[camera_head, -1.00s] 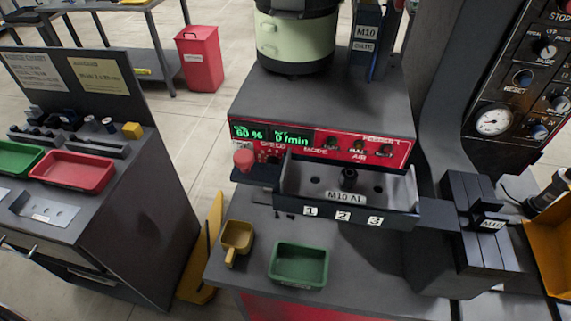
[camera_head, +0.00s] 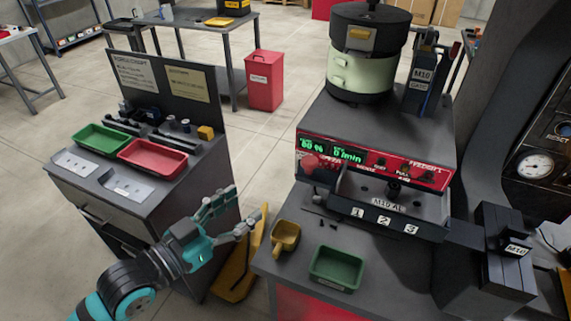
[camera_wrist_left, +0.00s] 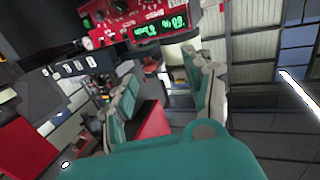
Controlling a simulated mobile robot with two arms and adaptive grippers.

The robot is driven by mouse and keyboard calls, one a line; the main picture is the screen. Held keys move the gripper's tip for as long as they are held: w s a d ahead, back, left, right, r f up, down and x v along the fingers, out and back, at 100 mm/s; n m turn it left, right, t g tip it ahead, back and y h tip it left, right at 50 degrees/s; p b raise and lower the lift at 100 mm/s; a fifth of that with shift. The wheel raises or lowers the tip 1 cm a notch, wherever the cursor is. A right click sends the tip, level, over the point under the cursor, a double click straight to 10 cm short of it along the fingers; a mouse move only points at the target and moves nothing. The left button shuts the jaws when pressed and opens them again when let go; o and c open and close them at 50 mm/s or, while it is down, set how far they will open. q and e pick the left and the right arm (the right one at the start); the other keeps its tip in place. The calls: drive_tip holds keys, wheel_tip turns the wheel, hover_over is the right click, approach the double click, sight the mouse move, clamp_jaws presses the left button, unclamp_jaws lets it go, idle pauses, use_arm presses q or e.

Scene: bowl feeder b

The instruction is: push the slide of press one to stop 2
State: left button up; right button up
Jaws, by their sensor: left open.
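The dark channel labelled M10 AL (camera_head: 414,207) lies across the front of the red control panel, with stop plates 1 (camera_head: 357,212), 2 (camera_head: 383,219) and 3 (camera_head: 410,228) along its front. A black knob (camera_head: 393,188) stands in the channel; I cannot tell exactly which stop it is at. My left gripper (camera_head: 245,204) is open and empty, left of the channel and well apart from it, beside the yellow scoop. In the left wrist view its fingers (camera_wrist_left: 160,65) are spread, with the number plates (camera_wrist_left: 74,66) tilted at upper left. My right gripper is not in view.
A yellow scoop (camera_head: 285,237) and a green tray (camera_head: 336,268) sit on the bench front. A side cabinet with a red tray (camera_head: 153,158) is at left.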

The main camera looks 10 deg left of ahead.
sight(304, 165)
use_arm(q)
drive_tip(key=s+d+r+h, duration=0.1)
drive_tip(key=s+r, duration=0.2)
drive_tip(key=r, duration=0.1)
drive_tip(key=shift+m, duration=0.4)
drive_tip(key=p+x, duration=0.4)
drive_tip(key=x, duration=1.3)
drive_tip(key=shift+w+d+f, duration=0.15)
drive_tip(key=shift+w+d, duration=0.1)
drive_tip(key=shift+w, duration=0.1)
drive_tip(key=c, duration=1)
clamp_jaws()
drive_tip(key=shift+f, duration=0.1)
